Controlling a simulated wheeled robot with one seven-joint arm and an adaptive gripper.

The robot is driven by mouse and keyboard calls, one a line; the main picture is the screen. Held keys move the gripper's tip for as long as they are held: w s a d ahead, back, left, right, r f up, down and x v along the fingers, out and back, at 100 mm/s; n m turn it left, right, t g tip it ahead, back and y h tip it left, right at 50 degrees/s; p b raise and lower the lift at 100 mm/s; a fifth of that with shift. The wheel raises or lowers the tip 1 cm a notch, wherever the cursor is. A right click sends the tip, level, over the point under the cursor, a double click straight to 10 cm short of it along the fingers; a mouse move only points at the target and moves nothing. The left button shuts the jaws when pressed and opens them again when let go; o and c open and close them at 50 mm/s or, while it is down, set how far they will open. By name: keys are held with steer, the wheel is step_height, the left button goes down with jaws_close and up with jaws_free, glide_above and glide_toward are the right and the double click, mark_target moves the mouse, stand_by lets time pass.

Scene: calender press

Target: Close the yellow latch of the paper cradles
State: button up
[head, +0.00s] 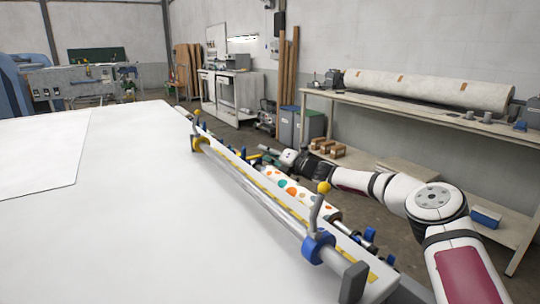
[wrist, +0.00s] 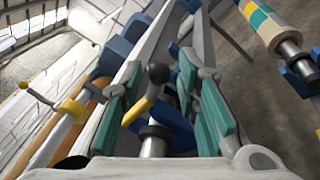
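In the wrist view, a latch lever with a yellow arm (wrist: 138,110) and a dark round knob (wrist: 158,72) stands between the fingers of my gripper (wrist: 166,68). Blue parts and a grey shaft lie behind the lever. In the head view, my gripper (head: 268,150) is small and reaches low behind the table's rail, at the paper cradles.
The white table (head: 110,200) fills the left. A rail (head: 262,190) along its edge carries a yellow collar (head: 199,143) and a blue collar (head: 318,247) with a yellow-knobbed lever (head: 323,187). A dotted paper roll (head: 300,193) lies beyond. A workbench (head: 420,112) stands along the wall.

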steer(key=v, duration=1.2)
steer(key=shift+f, duration=0.15)
